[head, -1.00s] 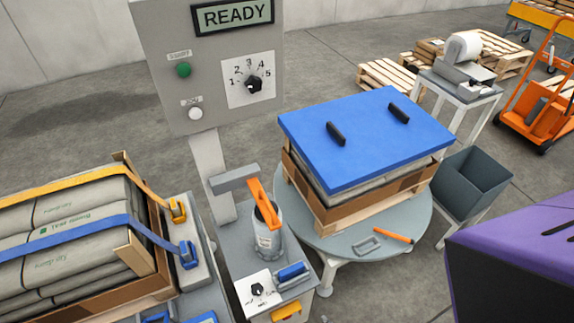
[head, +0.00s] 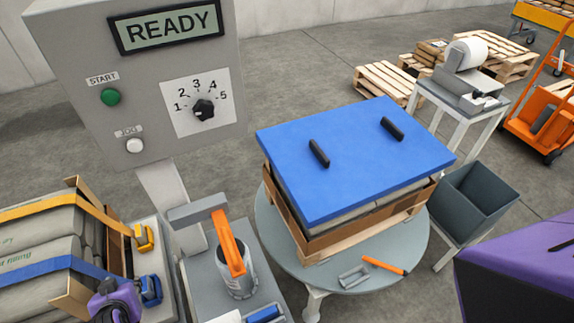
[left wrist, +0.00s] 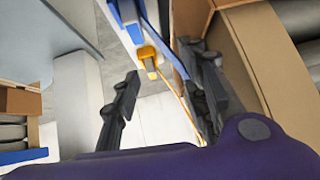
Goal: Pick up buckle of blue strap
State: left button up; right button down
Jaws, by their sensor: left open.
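The blue strap (head: 45,269) runs over the stacked bags at the lower left, and its blue buckle (head: 151,290) lies at its right end on a grey ledge. My left gripper (head: 117,303) is just left of that buckle in the head view, beside the strap; its fingertips are hard to make out there. In the left wrist view the left gripper (left wrist: 162,92) is open and nothing shows held between its fingers. A blue strap (left wrist: 166,45) and a yellow buckle (left wrist: 148,56) show beyond the fingers.
A yellow strap (head: 50,206) with its yellow buckle (head: 144,237) lies just behind the blue one. A control box (head: 150,90) reading READY stands behind. A grey canister (head: 237,275) with an orange handle and a round table (head: 400,245) with a blue-topped stack are to the right.

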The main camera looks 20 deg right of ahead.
aim_at(144, 283)
pick_arm(q)
jog(key=w+f+g, duration=0.1)
jog(key=f, duration=0.2)
jog(key=w+d+f+g+h+b, duration=0.1)
jog(key=w+f, duration=0.1)
jog(key=f, duration=0.2)
jog(key=w+f+g+b, duration=0.1)
jog(key=w+f+g, duration=0.1)
jog(key=f, duration=0.1)
jog(key=shift+d+f+h, duration=0.2)
jog(key=shift+d+h, duration=0.05)
jog(key=shift+h, duration=0.15)
grip_shut()
